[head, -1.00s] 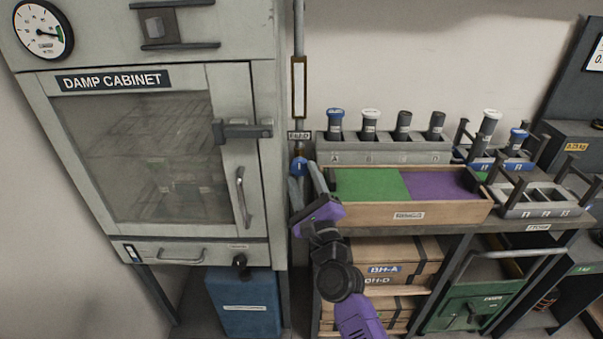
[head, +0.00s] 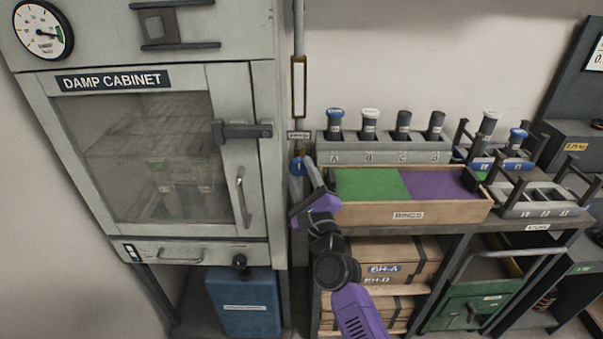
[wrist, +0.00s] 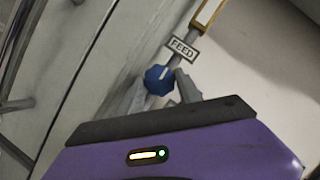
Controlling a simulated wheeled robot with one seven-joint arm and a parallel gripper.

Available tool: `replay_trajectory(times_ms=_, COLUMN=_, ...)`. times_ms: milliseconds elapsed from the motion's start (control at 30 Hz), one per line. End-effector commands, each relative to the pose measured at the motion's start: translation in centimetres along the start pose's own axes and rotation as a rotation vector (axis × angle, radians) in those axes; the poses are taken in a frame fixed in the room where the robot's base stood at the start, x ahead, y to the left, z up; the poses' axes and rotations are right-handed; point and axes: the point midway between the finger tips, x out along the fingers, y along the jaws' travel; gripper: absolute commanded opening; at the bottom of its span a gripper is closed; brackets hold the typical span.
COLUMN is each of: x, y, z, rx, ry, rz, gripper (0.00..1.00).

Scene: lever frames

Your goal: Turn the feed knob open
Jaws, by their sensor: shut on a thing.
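The blue feed knob (wrist: 159,80) sits on the thin vertical pipe below the FEED label (wrist: 183,49), with a white line on its face. In the head view the knob (head: 297,167) is small, beside the right side of the damp cabinet, below the label (head: 299,135). My gripper (wrist: 160,88) is shut on the knob, one grey finger on each side of it. In the head view my gripper (head: 302,170) reaches up to the knob from below, and its fingers partly hide it.
The damp cabinet (head: 256,185) stands close to the left of my gripper. A wooden box (head: 370,213) with green and purple mats is close on the right. A rack (head: 385,150) of capped tubes stands behind it. A sight tube (head: 299,85) is above the label.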

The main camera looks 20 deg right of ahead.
Motion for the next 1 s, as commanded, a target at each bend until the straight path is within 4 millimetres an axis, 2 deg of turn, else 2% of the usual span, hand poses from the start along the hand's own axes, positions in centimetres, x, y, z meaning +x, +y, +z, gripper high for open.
replay_trajectory(times_ms=267, x=0.06, y=-0.38, z=0.16, rx=-0.125, ry=0.002, rz=0.052, gripper=0.01)
replay_trajectory(times_ms=1000, x=0.19, y=-0.95, z=0.62, rx=-0.736, ry=0.0, rz=0.309, gripper=0.01)
